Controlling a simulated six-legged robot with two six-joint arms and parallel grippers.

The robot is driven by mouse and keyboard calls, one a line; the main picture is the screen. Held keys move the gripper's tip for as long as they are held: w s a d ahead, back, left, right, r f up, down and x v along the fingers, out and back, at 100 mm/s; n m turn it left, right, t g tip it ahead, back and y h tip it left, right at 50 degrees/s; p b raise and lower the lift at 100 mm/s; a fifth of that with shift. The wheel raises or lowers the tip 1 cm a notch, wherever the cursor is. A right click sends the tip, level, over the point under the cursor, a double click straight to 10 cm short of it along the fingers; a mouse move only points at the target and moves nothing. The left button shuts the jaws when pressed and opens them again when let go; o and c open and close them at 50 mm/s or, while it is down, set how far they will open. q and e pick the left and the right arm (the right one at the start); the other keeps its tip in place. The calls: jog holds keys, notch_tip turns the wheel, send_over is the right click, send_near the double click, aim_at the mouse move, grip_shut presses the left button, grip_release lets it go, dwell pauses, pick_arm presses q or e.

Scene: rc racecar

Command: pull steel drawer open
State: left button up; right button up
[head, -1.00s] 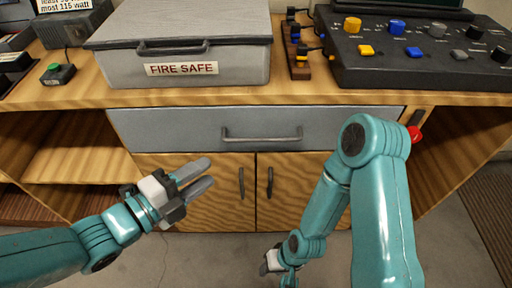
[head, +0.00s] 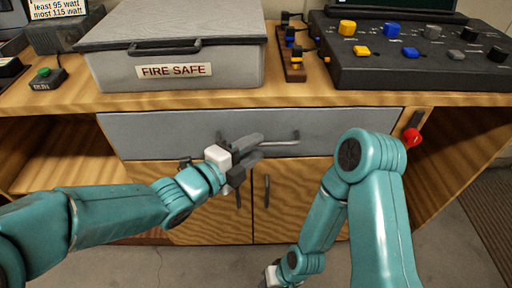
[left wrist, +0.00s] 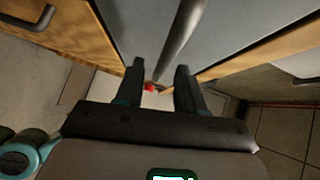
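The steel drawer (head: 170,128) is a grey panel under the worktop, and its front looks shut. Its grey bar handle (head: 285,142) is partly hidden behind my left gripper (head: 259,148). That gripper is at the handle with its fingers apart. In the left wrist view, the left gripper (left wrist: 160,68) is open and the handle (left wrist: 184,32) runs down into the gap between the fingertips. I cannot tell whether they touch it. My right gripper (head: 270,276) is low at the bottom edge, mostly cut off, and its opening cannot be made out.
A grey fire safe box (head: 180,72), a control panel with knobs (head: 410,65) and a green button box (head: 46,80) stand on the wooden worktop (head: 200,100). Cabinet doors (head: 295,195) with dark handles are below the drawer. A red-ended switch (head: 412,137) is at the right.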

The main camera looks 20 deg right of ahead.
pick_arm(q)
jog(key=shift+w+d+f, duration=0.1)
jog(key=shift+w+d, duration=0.2)
jog(key=shift+d, duration=0.3)
grip_shut()
pick_arm(e)
jog(key=shift+s+f, duration=0.1)
jog(key=shift+f, duration=0.1)
